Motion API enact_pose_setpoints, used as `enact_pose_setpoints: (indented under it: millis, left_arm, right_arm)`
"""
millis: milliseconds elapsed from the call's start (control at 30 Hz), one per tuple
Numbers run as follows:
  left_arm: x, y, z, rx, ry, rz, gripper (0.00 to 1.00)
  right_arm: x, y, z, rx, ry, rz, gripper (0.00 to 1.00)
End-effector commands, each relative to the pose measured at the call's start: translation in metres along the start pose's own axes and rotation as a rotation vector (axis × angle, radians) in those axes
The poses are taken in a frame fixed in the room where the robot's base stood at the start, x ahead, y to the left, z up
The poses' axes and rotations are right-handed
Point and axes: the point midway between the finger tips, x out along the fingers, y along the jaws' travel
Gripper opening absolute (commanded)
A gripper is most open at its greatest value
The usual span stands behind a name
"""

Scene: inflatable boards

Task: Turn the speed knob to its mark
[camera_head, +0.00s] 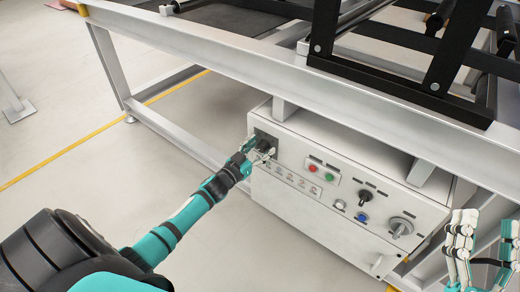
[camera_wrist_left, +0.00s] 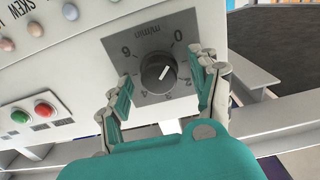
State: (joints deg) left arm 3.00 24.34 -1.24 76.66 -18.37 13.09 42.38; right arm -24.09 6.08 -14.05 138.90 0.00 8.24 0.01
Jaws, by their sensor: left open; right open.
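The speed knob (camera_wrist_left: 158,73) is a round black knob with a white pointer line. It sits on a grey dial plate (camera_wrist_left: 150,42) marked "m/min" with numbers around it. In the left wrist view the pointer slants up and right. I cannot make out a separate target mark. My left gripper (camera_wrist_left: 163,92) is open, with one finger on each side of the knob and visible gaps to it. In the head view my left gripper (camera_head: 262,152) is at the control box's left end and hides most of the knob. My right gripper (camera_head: 462,235) is open and empty at the right.
The white control box (camera_head: 290,215) hangs under a grey metal frame (camera_head: 250,60). Its front has a red button (camera_head: 312,168), a green button (camera_head: 330,177), a black selector (camera_head: 366,196), a blue button (camera_head: 362,218) and a grey rotary handle (camera_head: 400,227).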

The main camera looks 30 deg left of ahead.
Motion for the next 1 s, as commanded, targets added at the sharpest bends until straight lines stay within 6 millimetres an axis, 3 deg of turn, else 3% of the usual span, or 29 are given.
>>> enact_pose_setpoints:
  millis: [167, 600, 1000]
  left_arm:
    - [0.0, -0.0001, -0.0002, 0.0, 0.0, 0.0, 0.62]
    - [-0.0002, -0.0001, -0.0003, 0.0, 0.0, 0.0, 0.08]
    - [-0.0003, 0.0002, -0.0008, 0.088, 0.0, 0.0, 0.08]
  right_arm:
    - [0.0001, -0.0001, -0.0001, 0.0, 0.0, 0.0, 0.48]
    - [0.0, -0.0001, 0.0005, 0.0, -0.002, 0.0, 0.48]
    - [0.0006, 0.0014, 0.0097, -0.002, -0.063, 0.003, 0.48]
